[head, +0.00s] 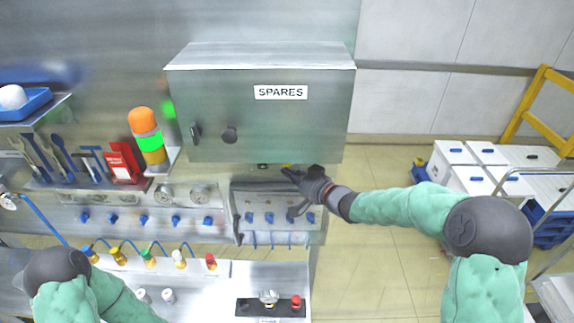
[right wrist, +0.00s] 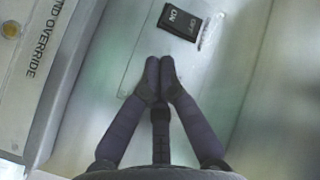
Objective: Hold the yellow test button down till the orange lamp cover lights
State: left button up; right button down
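The stack lamp has an orange cover (head: 141,120) on top, with no clear glow. Its green band (head: 149,142) is bright, and a green reflection shows on the cabinet side. My right gripper (head: 288,172) is just under the SPARES cabinet. A small yellow spot (head: 287,165) shows at its fingertips; I cannot tell if it is the test button. In the right wrist view my right gripper (right wrist: 160,66) has its fingertips together with nothing between them, below a black ON/OFF rocker switch (right wrist: 179,22). A yellow round part (right wrist: 11,29) is at the upper left, away from the fingers. My left gripper is out of view.
The SPARES cabinet (head: 262,115) overhangs the right gripper. A panel with blue knobs (head: 270,217) is below it. A grey strip reading "ND OVERRIDE" (right wrist: 40,50) runs along the left in the right wrist view. White boxes (head: 468,180) stand at right.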

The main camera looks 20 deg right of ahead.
jog(key=shift+w, duration=0.1)
jog(key=shift+w+d, duration=0.1)
jog(key=shift+w, duration=0.2)
jog(key=shift+w+d+p, duration=0.1)
jog(key=shift+w+p, duration=0.25)
dwell(0.7)
jog(key=shift+s, duration=0.15)
dwell(0.7)
jog(key=shift+s+a, duration=0.2)
jog(key=shift+s, duration=0.45)
jog(key=shift+s+a+b, duration=0.1)
jog(key=shift+s+a, duration=0.15)
jog(key=shift+s, duration=0.55)
jog(key=shift+s+a+b, duration=0.1)
jog(key=shift+s+a, duration=0.1)
jog(key=shift+s, duration=0.6)
jog(key=shift+s+a+b, duration=0.1)
jog(key=shift+s+a, duration=0.15)
jog(key=shift+s, duration=0.55)
